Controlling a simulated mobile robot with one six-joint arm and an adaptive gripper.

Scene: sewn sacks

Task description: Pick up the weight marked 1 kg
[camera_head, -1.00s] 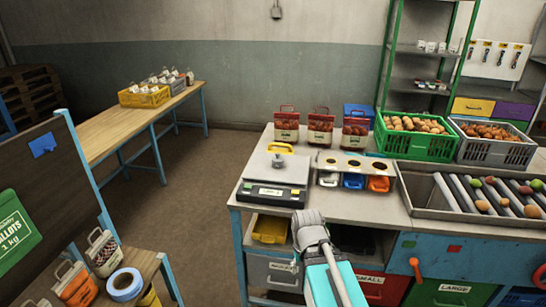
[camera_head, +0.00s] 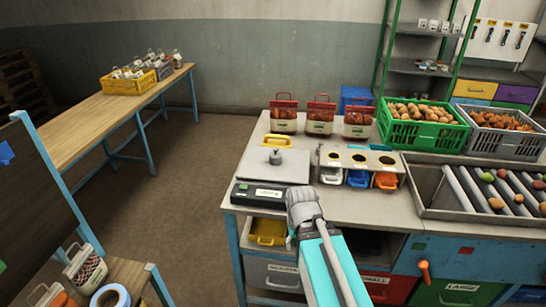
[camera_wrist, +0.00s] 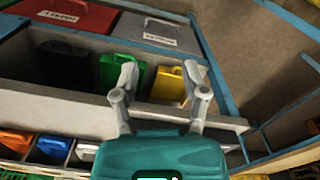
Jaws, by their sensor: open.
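A small grey weight with a knob (camera_head: 276,157) stands upright on the pale plate of the scale (camera_head: 260,170), at the left end of the workbench. Its marking is too small to read, and no other weight is clear to me. My gripper (camera_head: 302,192) is at the bench's front edge, to the right of the scale's front and nearer to me than the weight, apart from it. In the wrist view my gripper (camera_wrist: 160,78) is open with nothing between its fingers.
Behind the scale are a yellow-handled item (camera_head: 277,140) and red-topped sacks (camera_head: 283,118). A rack with white, blue and orange bins (camera_head: 358,160) stands to the right. A green crate (camera_head: 422,130) and rollers (camera_head: 480,190) lie farther right. The wrist view shows the under-bench shelf (camera_wrist: 60,105).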

